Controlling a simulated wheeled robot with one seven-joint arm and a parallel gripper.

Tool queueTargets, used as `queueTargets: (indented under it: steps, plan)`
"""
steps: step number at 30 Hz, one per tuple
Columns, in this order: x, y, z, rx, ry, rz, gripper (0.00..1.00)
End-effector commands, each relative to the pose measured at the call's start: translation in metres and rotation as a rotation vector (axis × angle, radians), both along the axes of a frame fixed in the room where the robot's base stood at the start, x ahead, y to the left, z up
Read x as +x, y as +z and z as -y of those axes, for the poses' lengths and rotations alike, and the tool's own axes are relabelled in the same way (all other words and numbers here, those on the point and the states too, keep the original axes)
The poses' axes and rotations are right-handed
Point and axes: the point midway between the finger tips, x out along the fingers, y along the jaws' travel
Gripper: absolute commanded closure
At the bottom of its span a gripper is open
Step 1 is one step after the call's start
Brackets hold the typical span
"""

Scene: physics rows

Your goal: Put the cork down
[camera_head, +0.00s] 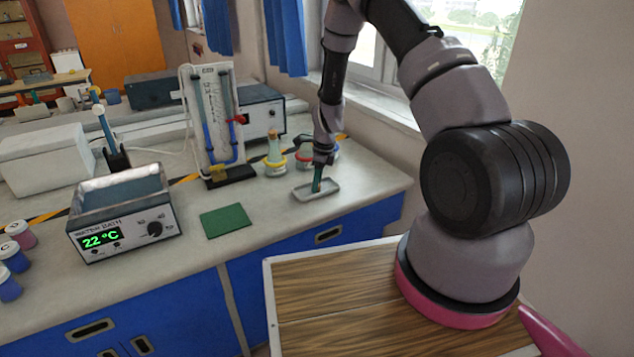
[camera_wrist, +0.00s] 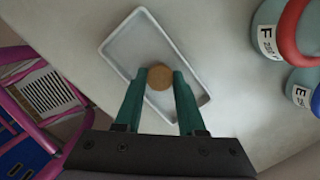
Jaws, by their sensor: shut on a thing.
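The cork (camera_wrist: 159,77) is a round tan disc seen from above in the wrist view, between the tips of my green fingers. My gripper (camera_wrist: 160,84) is shut on it. The cork is over the inside of a shallow pale grey tray (camera_wrist: 140,38); I cannot tell whether it touches the tray's floor. In the head view my gripper (camera_head: 317,184) points down at the tray (camera_head: 301,192) near the bench's right end. The cork is hidden there.
Flasks with coloured rings stand close behind the tray, one with a yellow ring (camera_head: 275,160); the wrist view shows flasks labelled F (camera_wrist: 270,42) and E (camera_wrist: 302,92). A green mat (camera_head: 226,221) lies to the left, and a water bath (camera_head: 122,215) stands beyond it.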

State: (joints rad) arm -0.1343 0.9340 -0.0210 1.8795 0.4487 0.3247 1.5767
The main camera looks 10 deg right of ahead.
Motion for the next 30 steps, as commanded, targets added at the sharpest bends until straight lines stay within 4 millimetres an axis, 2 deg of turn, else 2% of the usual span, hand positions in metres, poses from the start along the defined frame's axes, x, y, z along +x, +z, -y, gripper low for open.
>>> queueTargets:
  steps: [1,2,11,14,17,24,30]
  plan:
    - [0.0,-0.002,0.0,0.0,0.0,-0.001,0.57]
    - [0.0,-0.001,0.0,0.0,0.0,0.0,0.49]
    - [0.0,0.0,0.0,0.0,0.0,0.0,0.49]
    - [0.001,0.006,0.0,0.0,0.002,0.002,0.49]
    - [0.0,0.019,0.002,-0.001,0.002,0.003,0.49]
    - [-0.004,0.071,0.008,0.0,0.001,0.005,0.49]
    - [-0.006,0.105,0.013,0.0,0.002,0.002,0.49]
